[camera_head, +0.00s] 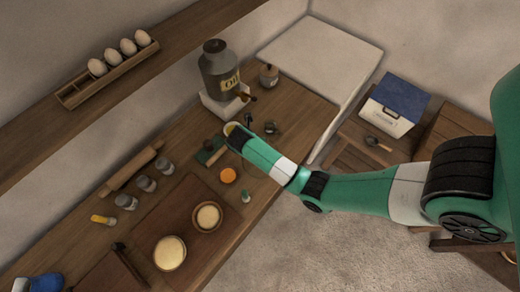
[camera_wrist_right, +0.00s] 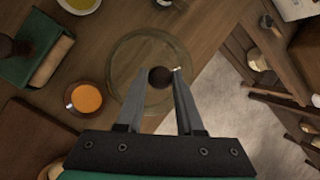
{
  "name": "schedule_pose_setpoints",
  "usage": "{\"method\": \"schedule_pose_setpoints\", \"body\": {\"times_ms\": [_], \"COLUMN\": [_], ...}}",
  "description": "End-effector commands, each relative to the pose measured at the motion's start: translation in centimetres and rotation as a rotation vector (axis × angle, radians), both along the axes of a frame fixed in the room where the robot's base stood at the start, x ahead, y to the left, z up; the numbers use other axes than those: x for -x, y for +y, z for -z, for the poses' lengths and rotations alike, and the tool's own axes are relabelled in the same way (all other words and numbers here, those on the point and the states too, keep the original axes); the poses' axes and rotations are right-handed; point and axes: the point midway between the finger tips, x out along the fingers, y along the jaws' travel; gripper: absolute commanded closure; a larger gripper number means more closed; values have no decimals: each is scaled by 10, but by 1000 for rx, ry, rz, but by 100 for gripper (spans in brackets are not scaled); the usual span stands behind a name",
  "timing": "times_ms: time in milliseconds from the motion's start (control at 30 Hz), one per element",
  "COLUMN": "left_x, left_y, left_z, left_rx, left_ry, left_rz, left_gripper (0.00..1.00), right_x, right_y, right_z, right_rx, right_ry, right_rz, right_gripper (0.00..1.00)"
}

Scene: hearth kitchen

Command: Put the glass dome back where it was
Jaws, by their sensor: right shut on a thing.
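The glass dome (camera_wrist_right: 136,96) shows in the right wrist view as a see-through round with a dark knob (camera_wrist_right: 160,77) at its centre. My right gripper (camera_wrist_right: 161,73) is shut on this knob, one finger on each side. Wooden worktop shows through the glass. I cannot tell whether its rim touches the worktop or hangs above it. My left gripper is not in view.
An oil can (camera_head: 220,72) stands behind my gripper. The worktop's edge is close on the right.

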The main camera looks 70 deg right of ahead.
Motion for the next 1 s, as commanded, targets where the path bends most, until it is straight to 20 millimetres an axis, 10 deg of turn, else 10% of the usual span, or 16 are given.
{"method": "schedule_pose_setpoints", "body": {"times_ms": [667,700,833,1000], "left_x": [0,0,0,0], "left_y": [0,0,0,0], "left_z": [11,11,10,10], "left_rx": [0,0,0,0], "left_ry": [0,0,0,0], "left_rz": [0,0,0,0], "left_gripper": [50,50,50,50], "right_x": [0,0,0,0], "right_y": [0,0,0,0], "right_z": [40,40,40,40], "right_rx": [0,-1,-1,0], "right_ry": [0,1,1,0], "right_rz": [0,-1,-1,-1], "right_gripper": [100,58,35,34]}}
